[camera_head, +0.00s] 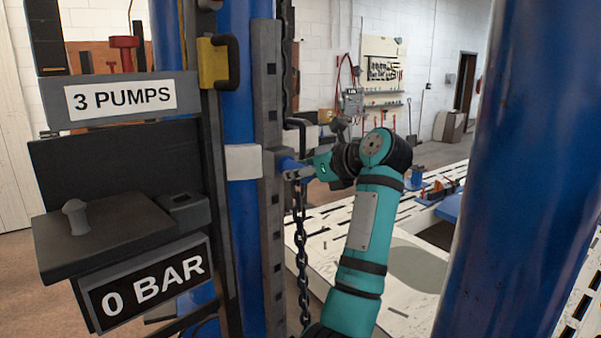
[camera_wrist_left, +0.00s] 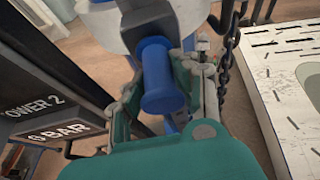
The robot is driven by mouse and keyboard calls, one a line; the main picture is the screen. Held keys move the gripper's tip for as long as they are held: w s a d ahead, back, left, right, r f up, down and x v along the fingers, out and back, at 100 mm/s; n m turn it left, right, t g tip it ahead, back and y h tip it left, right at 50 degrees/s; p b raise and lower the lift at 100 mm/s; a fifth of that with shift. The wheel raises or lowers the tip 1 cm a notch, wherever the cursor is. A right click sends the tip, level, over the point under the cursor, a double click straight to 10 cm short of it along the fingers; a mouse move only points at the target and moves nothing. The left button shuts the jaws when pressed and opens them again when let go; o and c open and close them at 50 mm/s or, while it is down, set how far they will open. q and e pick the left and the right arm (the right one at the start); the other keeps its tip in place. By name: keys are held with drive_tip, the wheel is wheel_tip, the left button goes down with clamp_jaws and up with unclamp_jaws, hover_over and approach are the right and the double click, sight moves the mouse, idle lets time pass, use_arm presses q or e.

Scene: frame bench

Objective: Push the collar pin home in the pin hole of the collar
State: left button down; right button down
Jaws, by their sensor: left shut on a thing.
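The collar (camera_head: 243,162) is a white band around the blue post, beside a dark upright rail with holes. In the left wrist view its pale body (camera_wrist_left: 104,28) shows at the top. The blue collar pin (camera_wrist_left: 163,78) has a wide round head facing the wrist camera, and its far end points at the collar. My left gripper (camera_head: 306,169) is shut on the pin, with a teal-and-grey finger on each side of it. The pin hole is hidden behind the pin. I cannot tell how deep the pin sits. My right gripper is not in view.
A chain (camera_head: 301,240) hangs close beside the pin and my left gripper. A thick blue column (camera_head: 520,170) stands at the right. A panel reading 0 BAR (camera_head: 150,283) and a sign reading 3 PUMPS (camera_head: 120,97) are at the left. A white slotted bench top (camera_head: 325,235) lies behind my arm.

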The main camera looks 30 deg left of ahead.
use_arm(q)
drive_tip(key=shift+r, duration=0.1)
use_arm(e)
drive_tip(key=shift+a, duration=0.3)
use_arm(q)
drive_tip(key=shift+a+r, duration=0.1)
drive_tip(key=shift+a, duration=0.05)
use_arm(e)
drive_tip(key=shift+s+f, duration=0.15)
use_arm(q)
drive_tip(key=c, duration=1.3)
unclamp_jaws()
drive_tip(key=o, duration=0.4)
drive_tip(key=shift+a+f, duration=0.2)
drive_tip(key=shift+a, duration=0.1)
drive_tip(key=shift+d, duration=0.15)
drive_tip(key=v, duration=0.7)
drive_tip(key=shift+d, duration=0.15)
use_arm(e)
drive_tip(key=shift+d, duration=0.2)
